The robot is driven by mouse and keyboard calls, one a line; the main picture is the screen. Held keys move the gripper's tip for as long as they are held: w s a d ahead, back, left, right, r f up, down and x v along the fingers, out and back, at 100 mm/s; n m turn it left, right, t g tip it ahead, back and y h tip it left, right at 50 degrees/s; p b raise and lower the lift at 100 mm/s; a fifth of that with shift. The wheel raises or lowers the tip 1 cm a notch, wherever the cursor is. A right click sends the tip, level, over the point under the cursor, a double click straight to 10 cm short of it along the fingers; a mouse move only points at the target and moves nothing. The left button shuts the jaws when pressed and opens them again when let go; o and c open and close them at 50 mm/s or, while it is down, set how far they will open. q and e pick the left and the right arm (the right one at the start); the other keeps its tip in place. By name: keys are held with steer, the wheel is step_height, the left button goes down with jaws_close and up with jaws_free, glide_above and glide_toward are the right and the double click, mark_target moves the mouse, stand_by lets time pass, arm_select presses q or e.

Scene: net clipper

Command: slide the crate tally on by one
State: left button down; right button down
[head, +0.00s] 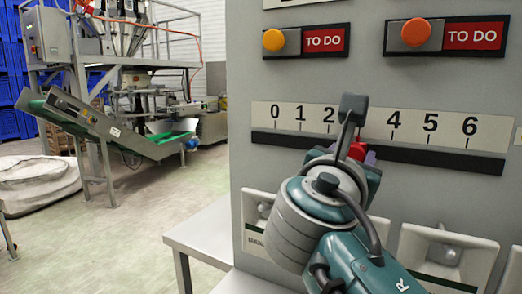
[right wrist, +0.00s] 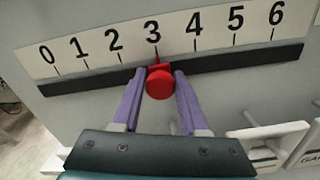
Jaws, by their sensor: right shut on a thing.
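The crate tally is a white number strip (head: 345,118) marked 0 to 6 with a dark rail (head: 430,157) below it. Its red slider knob (right wrist: 160,84) sits on the rail under the 3 in the right wrist view. The purple fingers of my right gripper (right wrist: 158,76) are shut on the knob, one on each side. In the head view my right wrist covers the number 3, and only part of the red knob (head: 357,151) shows. My left gripper is not in view.
Two orange buttons (head: 273,40) (head: 416,32) with red TO DO signs are above the strip. A pale table (head: 205,235) stands at the panel's lower left, with machinery and open floor beyond.

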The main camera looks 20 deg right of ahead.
steer(key=shift+d+f, duration=0.1)
stand_by(0.7)
steer(key=s+d+p, duration=0.1)
steer(key=p, duration=0.1)
steer(key=s+d+p, duration=0.2)
steer(key=shift+s+r, duration=0.2)
steer(key=shift+s, duration=0.1)
steer(key=shift+s+d+f, duration=0.15)
steer(key=shift+s, duration=0.05)
steer(key=shift+f, duration=0.1)
steer(key=shift+c, duration=2.3)
jaws_free()
